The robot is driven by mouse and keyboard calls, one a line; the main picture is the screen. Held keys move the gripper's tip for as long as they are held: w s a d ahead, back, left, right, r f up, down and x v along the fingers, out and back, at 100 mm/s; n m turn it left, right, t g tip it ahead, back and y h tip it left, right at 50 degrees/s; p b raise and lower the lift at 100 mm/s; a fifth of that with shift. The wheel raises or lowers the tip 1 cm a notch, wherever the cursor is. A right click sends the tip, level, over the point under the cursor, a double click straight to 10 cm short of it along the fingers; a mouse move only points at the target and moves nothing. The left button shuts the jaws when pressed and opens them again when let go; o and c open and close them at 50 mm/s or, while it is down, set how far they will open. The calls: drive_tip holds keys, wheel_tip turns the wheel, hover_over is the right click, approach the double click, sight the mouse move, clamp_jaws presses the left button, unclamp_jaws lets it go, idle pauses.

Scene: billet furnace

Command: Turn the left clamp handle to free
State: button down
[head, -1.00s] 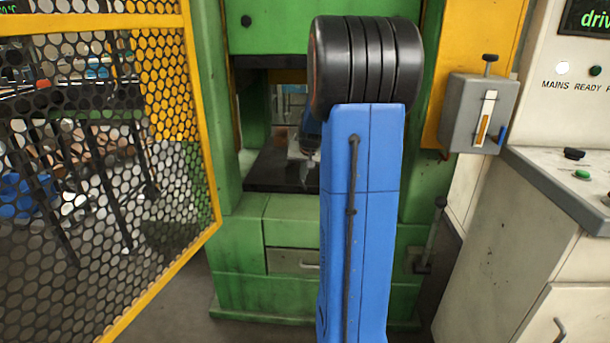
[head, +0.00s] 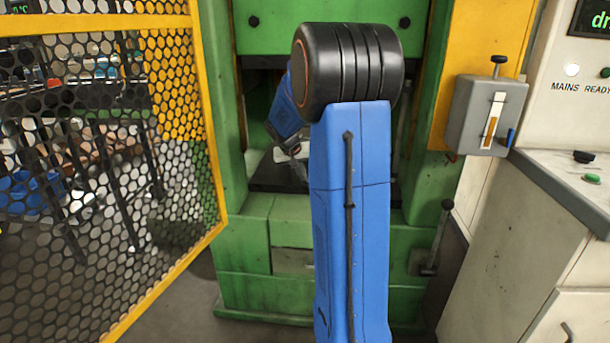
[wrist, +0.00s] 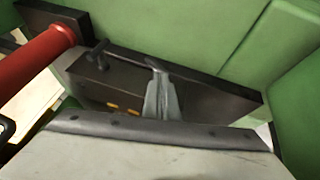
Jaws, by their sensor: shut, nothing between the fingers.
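In the wrist view, a small dark handle (wrist: 97,54) stands up at the left end of a dark block (wrist: 210,100); it looks like the left clamp handle. My gripper (wrist: 157,68) shows in the middle, its grey fingers shut and empty. The fingertips are to the right of this handle, apart from it in the picture. A dark piece shows right at the fingertips; I cannot tell whether it is another handle or whether they touch it. In the head view, my gripper (head: 300,170) is inside the press opening, partly hidden by my arm. The clamp handles cannot be made out there.
Green press walls (head: 228,110) bound the opening on both sides. A red cylinder (wrist: 38,58) lies to the left in the wrist view. A yellow-framed mesh guard (head: 110,150) stands at left. A grey lever box (head: 487,115) and a control desk (head: 560,180) are at right.

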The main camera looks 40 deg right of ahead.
drive_tip(key=shift+w+a+f+n+g+h, duration=0.3)
drive_tip(key=shift+w+a+f+g+h, duration=0.25)
drive_tip(key=shift+g+h, duration=0.25)
drive_tip(key=shift+w+a+f+n+g+h, duration=0.35)
drive_tip(key=shift+w+f+g+h, duration=0.2)
drive_tip(key=shift+g+h, duration=0.25)
drive_tip(key=shift+a+f, duration=0.1)
drive_tip(key=shift+a, duration=0.05)
drive_tip(key=v, duration=0.7)
drive_tip(key=shift+r, duration=0.35)
